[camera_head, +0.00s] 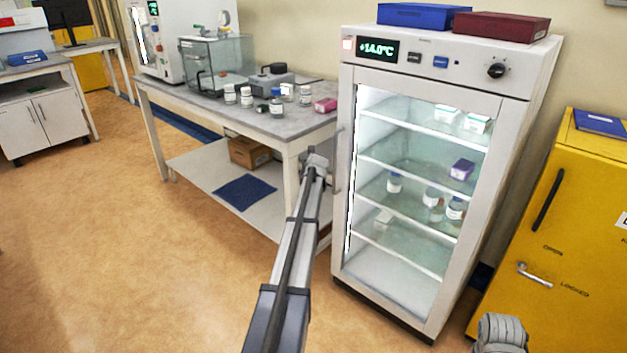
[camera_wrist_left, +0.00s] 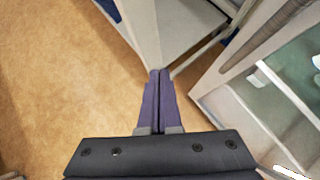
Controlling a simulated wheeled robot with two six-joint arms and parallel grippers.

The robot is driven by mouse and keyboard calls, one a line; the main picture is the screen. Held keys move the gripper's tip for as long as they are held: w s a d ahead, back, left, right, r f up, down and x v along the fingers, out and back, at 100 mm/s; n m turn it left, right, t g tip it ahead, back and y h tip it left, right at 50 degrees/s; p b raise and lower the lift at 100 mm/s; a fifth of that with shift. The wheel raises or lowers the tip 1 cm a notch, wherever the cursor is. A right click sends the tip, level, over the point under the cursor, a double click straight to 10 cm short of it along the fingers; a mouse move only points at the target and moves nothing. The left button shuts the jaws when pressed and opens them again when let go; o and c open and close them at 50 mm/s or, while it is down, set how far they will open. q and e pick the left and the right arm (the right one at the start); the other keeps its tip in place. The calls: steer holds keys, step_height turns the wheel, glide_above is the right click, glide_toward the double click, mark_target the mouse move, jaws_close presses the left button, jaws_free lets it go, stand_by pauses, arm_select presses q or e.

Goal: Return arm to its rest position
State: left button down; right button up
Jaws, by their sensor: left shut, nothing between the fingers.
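My left arm reaches forward in the head view, from the bottom middle up to the gap between the lab table and the glass-door fridge (camera_head: 515,75). In the left wrist view my left gripper (camera_wrist_left: 158,73) is shut and empty, its two dark fingers side by side. The fridge door frame (camera_wrist_left: 235,95) and a bar-like handle (camera_wrist_left: 268,42) are to its right, apart from the fingers. In the head view the far end of my arm hides the finger details. Only a grey part of my right arm shows at the bottom right; its gripper is out of view.
The grey lab table (camera_head: 200,101) holds several bottles, a pink box (camera_head: 325,105) and a glass case. Its lower shelf bears a cardboard box (camera_head: 249,152). A yellow cabinet (camera_head: 560,215) stands right of the fridge. The floor (camera_head: 120,270) at left is clear.

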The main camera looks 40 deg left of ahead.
arm_select(q)
steer(key=shift+s+r, duration=0.1)
steer(key=shift+s, duration=0.05)
steer(key=s+d+f+n+g+h, duration=0.15)
steer(key=s+d+n, duration=0.25)
steer(key=d, duration=0.9)
steer(key=s+d+f+n+h, duration=0.1)
steer(key=s+d+f+n, duration=0.15)
steer(key=d, duration=1.05)
steer(key=s+d+f+n+g+h, duration=0.15)
steer(key=s+d+n, duration=0.3)
steer(key=d, duration=0.85)
steer(key=s+d+n+g+h, duration=0.25)
steer(key=s+d+n, duration=0.85)
steer(key=s+d, duration=1.2)
step_height(320, 180, up, 16)
steer(key=s+a+p, duration=0.1)
steer(key=p, duration=1.6)
steer(key=shift+s+a+y, duration=0.35)
steer(key=shift+s+y, duration=0.05)
steer(key=shift+y, duration=0.05)
